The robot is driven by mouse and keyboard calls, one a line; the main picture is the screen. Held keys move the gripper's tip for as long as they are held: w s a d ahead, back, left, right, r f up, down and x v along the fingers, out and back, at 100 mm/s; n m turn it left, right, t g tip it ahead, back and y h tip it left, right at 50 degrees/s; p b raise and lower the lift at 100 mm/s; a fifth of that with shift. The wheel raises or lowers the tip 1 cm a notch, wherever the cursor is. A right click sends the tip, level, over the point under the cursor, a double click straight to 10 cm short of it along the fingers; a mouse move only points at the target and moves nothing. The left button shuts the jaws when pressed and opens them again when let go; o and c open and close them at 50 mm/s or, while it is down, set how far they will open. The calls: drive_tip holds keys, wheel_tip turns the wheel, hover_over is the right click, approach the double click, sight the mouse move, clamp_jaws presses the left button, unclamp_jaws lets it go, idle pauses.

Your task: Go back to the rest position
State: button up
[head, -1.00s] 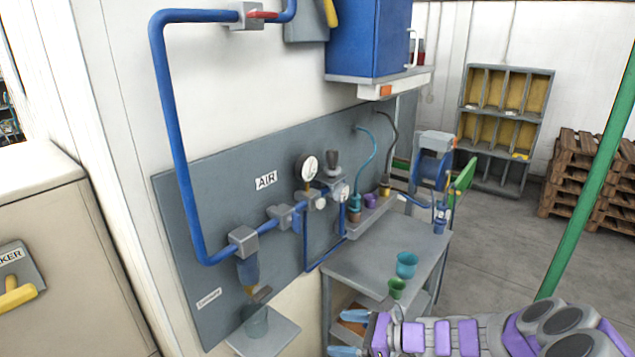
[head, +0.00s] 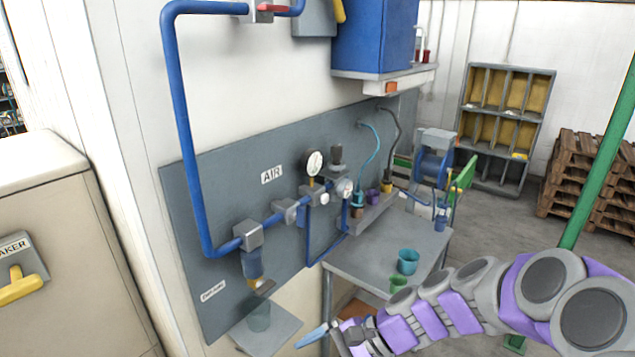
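My gripper (head: 318,341) is at the bottom centre of the head view, at the end of my purple and grey arm. Its light blue fingertip shows in front of the grey cart, to the right of the small shelf under the air panel. Only one finger shows clearly, so I cannot tell how far apart the fingers are. I see nothing held at the fingertip. A teal cup (head: 408,261) stands on the cart top (head: 362,262). A green cup (head: 398,283) is in front of it, partly hidden by my arm.
A beige cabinet (head: 60,250) stands left. A green post (head: 600,160) is at right, with pallets (head: 585,190) behind. Open floor lies between.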

drive_tip(key=s+d+r+n+h, duration=0.1)
drive_tip(key=s+d+n+h, duration=0.4)
drive_tip(key=s, duration=0.5)
drive_tip(key=s+d+r+n+h, duration=0.1)
drive_tip(key=s+d+n+h, duration=0.3)
drive_tip(key=s+d, duration=0.5)
drive_tip(key=shift+s+d+r+n+h, duration=0.15)
drive_tip(key=shift+s+n+h, duration=0.25)
drive_tip(key=shift+s+h, duration=0.45)
idle(0.3)
